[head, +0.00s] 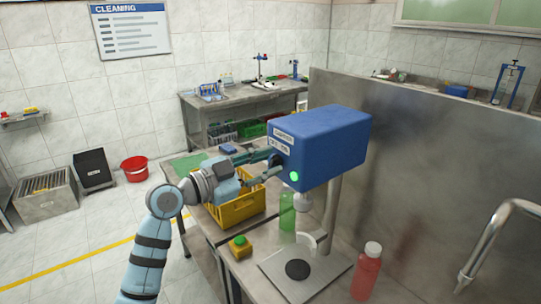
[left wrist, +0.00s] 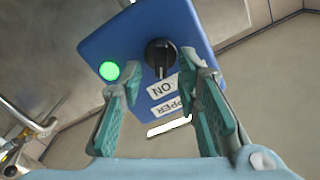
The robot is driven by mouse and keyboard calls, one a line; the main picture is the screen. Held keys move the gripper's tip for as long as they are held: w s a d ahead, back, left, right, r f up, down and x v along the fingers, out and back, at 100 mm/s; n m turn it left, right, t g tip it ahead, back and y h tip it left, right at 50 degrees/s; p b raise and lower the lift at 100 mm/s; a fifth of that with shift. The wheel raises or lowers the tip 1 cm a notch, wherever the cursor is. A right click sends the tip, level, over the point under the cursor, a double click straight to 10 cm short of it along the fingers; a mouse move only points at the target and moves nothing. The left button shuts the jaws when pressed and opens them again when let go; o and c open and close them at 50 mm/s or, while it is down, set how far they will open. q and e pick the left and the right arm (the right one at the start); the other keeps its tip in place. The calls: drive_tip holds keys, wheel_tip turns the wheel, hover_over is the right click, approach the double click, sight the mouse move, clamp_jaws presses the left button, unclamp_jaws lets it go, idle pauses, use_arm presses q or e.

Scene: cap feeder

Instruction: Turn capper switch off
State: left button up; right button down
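The blue capper box (head: 325,145) stands on a metal post above the bench. Its end face carries a lit green lamp (head: 294,177) and white labels. In the left wrist view, the black rotary switch knob (left wrist: 160,55) sits on the blue face (left wrist: 115,40), near the ON label (left wrist: 162,87) and the green lamp (left wrist: 110,70). My left gripper (head: 274,166) is at this face. In the left wrist view its teal fingers (left wrist: 155,85) are spread apart, with the knob beyond the gap and nothing between them. In the head view the knob is hidden or too small to tell.
Below the capper are a base plate with a black disc (head: 297,269), a green bottle (head: 288,222) and a red bottle (head: 367,272). A yellow crate (head: 237,210) and a yellow box with a green button (head: 240,247) are near my left arm. A metal partition (head: 420,165) stands behind.

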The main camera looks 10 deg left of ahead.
use_arm(q)
drive_tip(key=shift+w+d+r, duration=0.1)
drive_tip(key=shift+w+d, duration=0.1)
drive_tip(key=shift+d, duration=0.1)
drive_tip(key=shift+w, duration=0.2)
drive_tip(key=shift+w+a+f, duration=0.15)
drive_tip(key=shift+f, duration=0.1)
drive_tip(key=shift+c, duration=0.4)
clamp_jaws()
drive_tip(key=shift+r, duration=0.1)
use_arm(e)
drive_tip(key=shift+s+r, duration=0.1)
drive_tip(key=shift+s, duration=0.4)
